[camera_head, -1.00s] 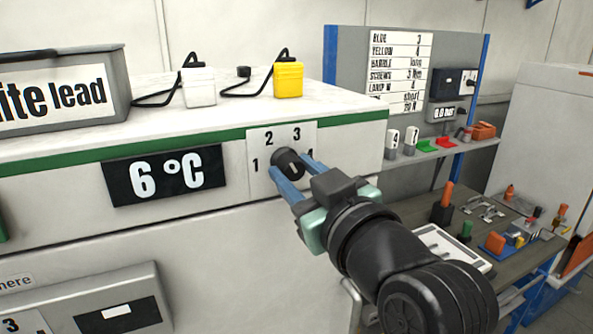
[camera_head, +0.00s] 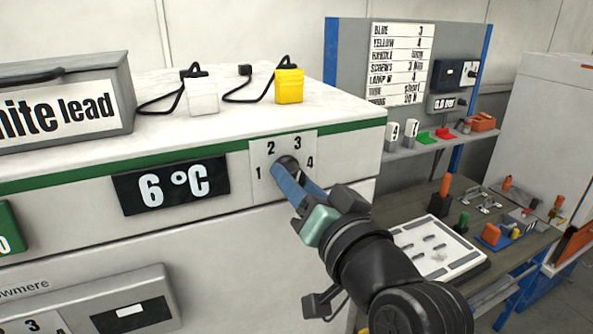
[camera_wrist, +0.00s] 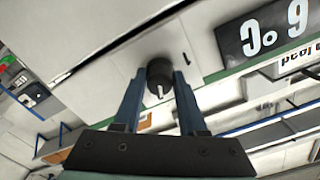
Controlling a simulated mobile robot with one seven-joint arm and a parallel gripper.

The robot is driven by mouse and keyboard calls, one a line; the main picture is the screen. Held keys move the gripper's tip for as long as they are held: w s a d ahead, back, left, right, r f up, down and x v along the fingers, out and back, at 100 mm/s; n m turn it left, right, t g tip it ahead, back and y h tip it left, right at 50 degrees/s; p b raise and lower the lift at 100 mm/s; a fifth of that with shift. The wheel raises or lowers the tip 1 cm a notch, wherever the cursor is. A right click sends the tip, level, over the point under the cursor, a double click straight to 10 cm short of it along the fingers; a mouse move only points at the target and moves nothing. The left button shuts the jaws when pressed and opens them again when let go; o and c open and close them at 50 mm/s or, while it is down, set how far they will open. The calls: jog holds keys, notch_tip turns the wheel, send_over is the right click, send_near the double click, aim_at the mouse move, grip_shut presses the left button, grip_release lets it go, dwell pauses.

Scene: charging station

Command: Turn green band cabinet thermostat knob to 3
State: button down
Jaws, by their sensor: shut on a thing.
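The black thermostat knob (camera_head: 287,162) is on a white dial plate numbered 1 to 4, under the green band (camera_head: 210,154) of the white cabinet. My gripper (camera_head: 293,176) reaches it from the lower right, its blue fingers shut on the knob and partly covering it. In the wrist view, the knob (camera_wrist: 160,73) sits between the two fingertips (camera_wrist: 158,82). Its white pointer mark points down in that picture, toward the band side of the dial. The fingers hide the numerals there, so the exact number cannot be read. The display (camera_head: 171,184) left of the dial reads 6 °C.
A white plug (camera_head: 203,95), a yellow plug (camera_head: 289,82) and a grey labelled box (camera_head: 70,110) stand on the cabinet top. A grey panel unit (camera_head: 100,300) is on the front, lower left. A workbench with tools (camera_head: 480,225) stands at the right.

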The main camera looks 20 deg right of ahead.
jog(key=shift+r+m+p, duration=0.15)
jog(key=shift+m+p, duration=0.3)
jog(key=shift+m, duration=0.65)
jog(key=shift+c, duration=2.3)
grip_release()
jog(key=s, duration=1.3)
jog(key=shift+d, duration=0.2)
